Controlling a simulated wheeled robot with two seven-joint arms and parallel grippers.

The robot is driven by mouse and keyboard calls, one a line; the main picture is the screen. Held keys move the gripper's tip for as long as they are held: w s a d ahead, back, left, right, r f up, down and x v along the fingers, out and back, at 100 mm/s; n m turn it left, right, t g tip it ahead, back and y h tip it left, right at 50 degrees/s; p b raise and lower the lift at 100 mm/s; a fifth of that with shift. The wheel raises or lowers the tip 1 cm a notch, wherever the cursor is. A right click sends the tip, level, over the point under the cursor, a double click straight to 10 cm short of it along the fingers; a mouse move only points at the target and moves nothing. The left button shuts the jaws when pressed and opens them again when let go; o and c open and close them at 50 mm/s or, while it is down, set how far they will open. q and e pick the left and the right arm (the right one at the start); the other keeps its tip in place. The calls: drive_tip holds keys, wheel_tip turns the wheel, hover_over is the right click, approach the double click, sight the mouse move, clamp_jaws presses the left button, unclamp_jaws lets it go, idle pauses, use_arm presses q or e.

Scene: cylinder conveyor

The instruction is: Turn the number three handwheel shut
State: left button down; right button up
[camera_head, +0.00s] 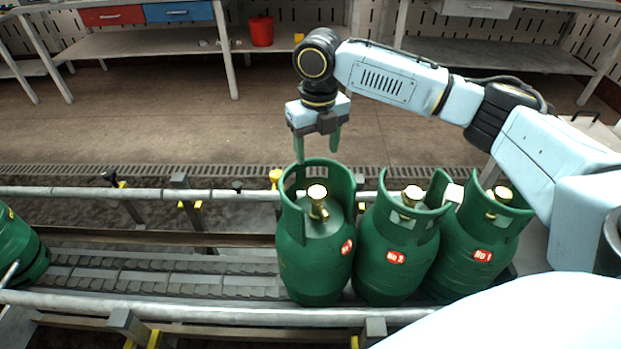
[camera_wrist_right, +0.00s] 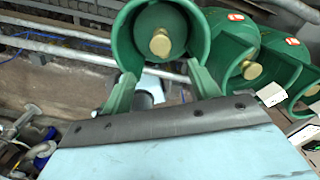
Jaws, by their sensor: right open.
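Three green gas cylinders stand side by side on the conveyor. The leftmost cylinder (camera_head: 312,262) has a red label turned partly away, its digit hard to read; its neighbours read No 2 and No 1. Its brass handwheel (camera_head: 317,191) sits inside the open collar, and the handwheel also shows in the wrist view (camera_wrist_right: 160,43). My right gripper (camera_head: 317,151) is open and empty, its green fingers pointing down by the collar's far side, above the handwheel's height. In the wrist view the right gripper (camera_wrist_right: 160,72) has its fingers apart, below the collar in the picture. My left gripper is not in view.
The No 2 cylinder (camera_head: 394,258) and No 1 cylinder (camera_head: 478,253) stand close on the right. Another green cylinder (camera_head: 20,249) is at the left edge. Metal rails (camera_head: 130,193) border the conveyor. The belt between is clear. Workbenches and a red bucket (camera_head: 261,31) are behind.

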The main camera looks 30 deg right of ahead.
sight(317, 191)
wheel_tip(317, 191, down, 11)
drive_tip(key=b, duration=0.2)
drive_tip(key=shift+s+r+b, duration=0.1)
drive_tip(key=shift+r+b, duration=0.05)
drive_tip(key=shift+b, duration=0.15)
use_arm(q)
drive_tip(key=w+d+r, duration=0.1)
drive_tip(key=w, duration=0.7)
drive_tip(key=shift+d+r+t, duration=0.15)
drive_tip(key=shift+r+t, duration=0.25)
use_arm(e)
drive_tip(key=shift+f, duration=0.55)
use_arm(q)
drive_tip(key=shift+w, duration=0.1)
use_arm(e)
drive_tip(key=c, duration=1)
